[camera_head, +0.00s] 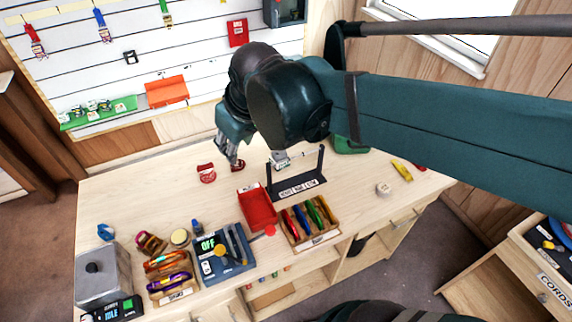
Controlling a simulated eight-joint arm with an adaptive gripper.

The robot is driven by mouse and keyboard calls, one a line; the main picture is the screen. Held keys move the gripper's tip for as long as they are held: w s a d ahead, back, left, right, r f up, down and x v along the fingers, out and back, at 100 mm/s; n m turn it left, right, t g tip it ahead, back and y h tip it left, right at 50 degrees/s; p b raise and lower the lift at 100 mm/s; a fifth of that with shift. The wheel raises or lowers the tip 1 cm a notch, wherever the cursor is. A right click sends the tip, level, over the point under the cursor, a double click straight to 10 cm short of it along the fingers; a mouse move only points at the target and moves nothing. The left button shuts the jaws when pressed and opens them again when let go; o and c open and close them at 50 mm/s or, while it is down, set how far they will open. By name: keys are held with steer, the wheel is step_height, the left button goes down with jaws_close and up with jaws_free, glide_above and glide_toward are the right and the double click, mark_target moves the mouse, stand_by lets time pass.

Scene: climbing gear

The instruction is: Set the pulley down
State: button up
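My gripper (232,160) points down over the back middle of the wooden table, left of the black rack. A small dark red object (239,167), possibly the pulley, is right at its fingertips. It is too small to tell whether the fingers grip it or whether it touches the table. A second red object (206,173), which looks like a pulley or similar gear, lies on the table just left of the gripper. The fingers are partly hidden by my wrist.
A red tray (257,193), a black rack (296,189) and a wooden box of colored gear (291,228) stand to the right and front. A blue tray with a display (212,270) sits at the front. The table's left middle (130,205) is clear.

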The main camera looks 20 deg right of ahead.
steer(key=s+d+f+m+t+h, duration=0.1)
steer(key=s+d+f+m, duration=0.2)
steer(key=s+d, duration=0.6)
steer(key=shift+s+m+t, duration=0.25)
steer(key=shift+m+t, duration=0.15)
steer(key=shift+m, duration=0.3)
steer(key=shift+f, duration=0.1)
step_height(320, 180, down, 10)
steer(key=b, duration=1)
stand_by(0.4)
